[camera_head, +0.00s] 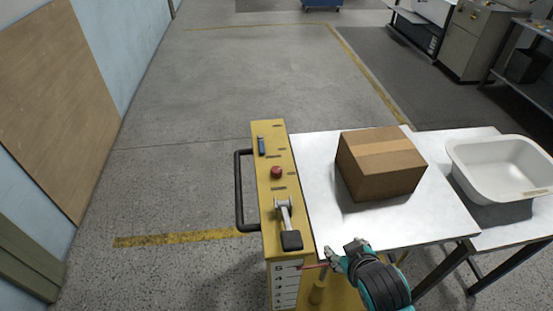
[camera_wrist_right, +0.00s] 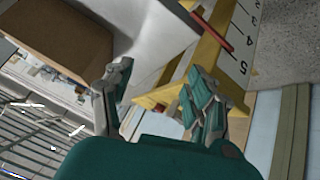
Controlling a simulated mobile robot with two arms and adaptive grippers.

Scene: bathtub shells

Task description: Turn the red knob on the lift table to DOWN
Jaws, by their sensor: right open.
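The lift table's yellow control panel (camera_head: 262,187) runs along the left side of the white tabletop (camera_head: 330,222). The small round red knob (camera_head: 276,172) sits near the panel's middle, between a blue switch (camera_head: 262,146) and a grey lever with a black grip (camera_head: 291,240). Labels beside the knob are too small to read. My right gripper (camera_head: 342,252) is open and empty at the tabletop's front edge, right of the panel's near end and well short of the knob. Its spread fingers show in the right wrist view (camera_wrist_right: 160,95), where the knob does not appear. My left gripper is not in view.
A cardboard box (camera_head: 378,178) stands on the tabletop, and a white tub (camera_head: 500,170) lies farther right. A black bar handle (camera_head: 240,190) sticks out left of the panel. A numbered scale (camera_head: 286,284) with a red pointer (camera_wrist_right: 212,28) is on the panel's front. Floor beyond is clear.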

